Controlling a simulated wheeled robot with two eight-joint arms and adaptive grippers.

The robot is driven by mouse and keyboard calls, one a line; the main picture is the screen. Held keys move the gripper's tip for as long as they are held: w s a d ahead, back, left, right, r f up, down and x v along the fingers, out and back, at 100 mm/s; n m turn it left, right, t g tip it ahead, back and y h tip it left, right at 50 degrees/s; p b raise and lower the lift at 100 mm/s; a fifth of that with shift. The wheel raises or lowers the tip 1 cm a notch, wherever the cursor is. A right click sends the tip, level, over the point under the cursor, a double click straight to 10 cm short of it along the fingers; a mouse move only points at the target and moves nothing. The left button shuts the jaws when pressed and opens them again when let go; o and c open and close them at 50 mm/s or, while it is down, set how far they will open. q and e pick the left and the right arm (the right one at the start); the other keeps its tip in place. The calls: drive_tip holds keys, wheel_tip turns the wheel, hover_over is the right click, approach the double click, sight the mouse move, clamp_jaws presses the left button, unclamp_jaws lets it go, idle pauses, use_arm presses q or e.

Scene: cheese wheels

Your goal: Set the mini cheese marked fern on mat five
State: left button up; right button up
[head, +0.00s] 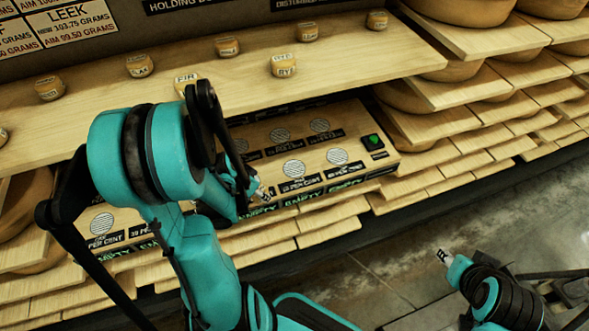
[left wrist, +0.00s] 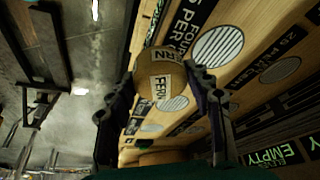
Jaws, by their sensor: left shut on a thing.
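A small round cheese marked FERN (left wrist: 162,80) sits between the fingers of my left gripper (left wrist: 160,85) in the left wrist view. The gripper is shut on it. In the head view my left gripper (head: 246,186) hangs over the sloped board with striped round mats, and the cheese is mostly hidden there. Striped mats show at the front (head: 293,169), right (head: 337,156) and back (head: 319,125) of the board. Their labels are too small to tell which is mat five. My right gripper (head: 555,285) is at the lower right, partly cut off; its jaws are unclear.
A green button (head: 373,141) is at the board's right end. Stacked planks with large cheese wheels (head: 455,70) stand to the right. Grey floor lies in front.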

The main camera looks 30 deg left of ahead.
use_arm(q)
drive_tip(key=b, duration=0.3)
hover_over(296, 167)
drive_tip(key=s, duration=0.2)
drive_tip(key=shift+w+a, duration=0.1)
drive_tip(key=shift+a, duration=0.05)
drive_tip(key=shift+w+f+b, duration=0.2)
drive_tip(key=shift+f+b, duration=0.7)
drive_tip(key=shift+f, duration=0.85)
drive_tip(key=shift+f, duration=0.15)
drive_tip(key=o, duration=1.2)
